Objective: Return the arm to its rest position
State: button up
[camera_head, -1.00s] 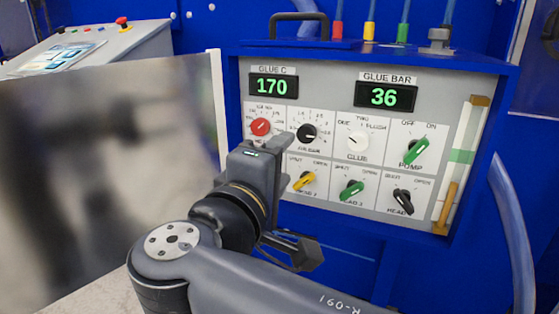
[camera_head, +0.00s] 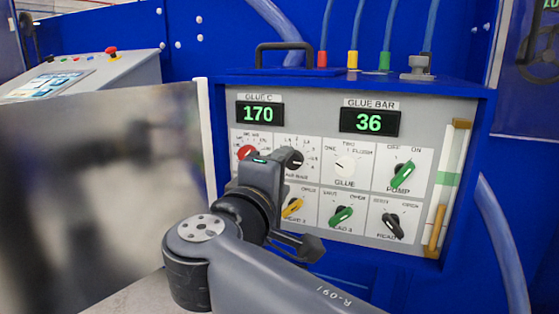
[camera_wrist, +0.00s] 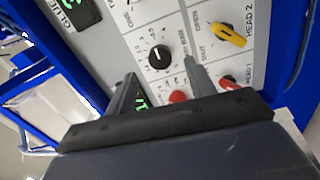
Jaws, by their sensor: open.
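My arm (camera_head: 270,275) reaches in from the bottom of the head view, bent at a dark joint with a grey round cap. My gripper (camera_head: 280,160) is raised in front of the left part of the glue control panel (camera_head: 275,220). In the wrist view my gripper (camera_wrist: 160,88) has its two grey fingers spread apart, with nothing held between them. The panel face, with a black knob (camera_wrist: 159,57) and a red knob (camera_wrist: 177,97), shows beyond the fingers. The gripper hides part of the lower left knobs in the head view. I cannot tell the exact gap to the panel.
The panel box has a 170 display (camera_head: 260,113), a 36 display (camera_head: 370,121) and several coloured knobs, including a green pump knob (camera_head: 402,174). A shiny grey panel (camera_head: 100,200) stands close on the left. A blue hose (camera_head: 502,240) hangs at the right.

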aim_at(293, 162)
jog(key=shift+b+x, duration=0.35)
jog(key=shift+x, duration=2.1)
jog(key=shift+s, duration=0.1)
